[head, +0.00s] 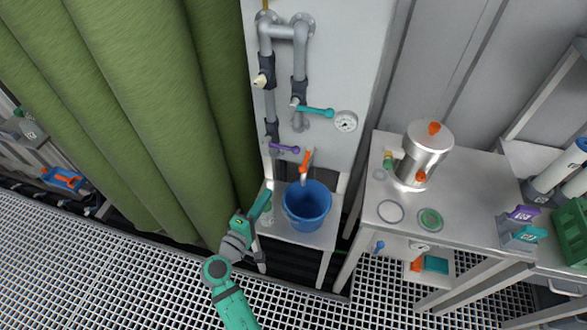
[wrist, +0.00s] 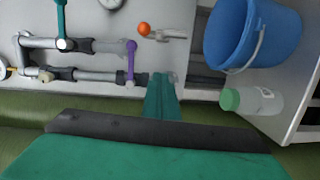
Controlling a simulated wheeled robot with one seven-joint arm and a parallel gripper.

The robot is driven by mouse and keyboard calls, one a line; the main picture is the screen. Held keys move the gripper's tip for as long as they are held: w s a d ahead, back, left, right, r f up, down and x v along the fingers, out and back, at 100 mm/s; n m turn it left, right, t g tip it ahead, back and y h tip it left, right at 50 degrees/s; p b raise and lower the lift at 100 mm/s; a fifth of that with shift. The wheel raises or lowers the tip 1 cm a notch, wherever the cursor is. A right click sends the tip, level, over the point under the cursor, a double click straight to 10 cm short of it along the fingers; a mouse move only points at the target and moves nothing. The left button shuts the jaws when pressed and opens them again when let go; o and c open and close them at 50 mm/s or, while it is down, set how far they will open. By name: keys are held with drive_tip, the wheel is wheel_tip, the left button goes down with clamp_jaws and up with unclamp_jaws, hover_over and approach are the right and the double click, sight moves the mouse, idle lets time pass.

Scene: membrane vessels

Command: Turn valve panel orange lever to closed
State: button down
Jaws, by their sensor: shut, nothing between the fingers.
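The valve panel (head: 335,75) is a pale board with grey pipes. Its orange lever (head: 307,158) sits low on the panel, just above the blue bucket, and sticks up from a short pipe outlet. In the wrist view its round orange end (wrist: 144,29) shows at the upper middle beside a grey stub; the rest of the lever is foreshortened. My gripper (head: 264,198) is shut and empty, below and left of the orange lever, apart from it. In the wrist view my gripper (wrist: 161,82) points at the panel's lower edge, near the purple lever.
A teal lever (head: 314,111) and purple lever (head: 285,149) are on the same pipes. The blue bucket (head: 306,205) and a green-capped bottle (wrist: 250,100) stand close to my gripper. A green curtain (head: 120,110) hangs at left; a table with a metal vessel (head: 425,152) stands right.

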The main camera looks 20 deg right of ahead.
sight(306, 160)
drive_tip(key=w+d+r, duration=0.1)
drive_tip(key=w+d, duration=0.2)
drive_tip(key=d, duration=0.2)
drive_tip(key=w+d+r+h, duration=0.1)
drive_tip(key=w+d+r, duration=0.1)
drive_tip(key=d, duration=0.4)
drive_tip(key=shift+w+d, duration=0.15)
drive_tip(key=shift+w, duration=0.35)
drive_tip(key=shift+w, duration=0.1)
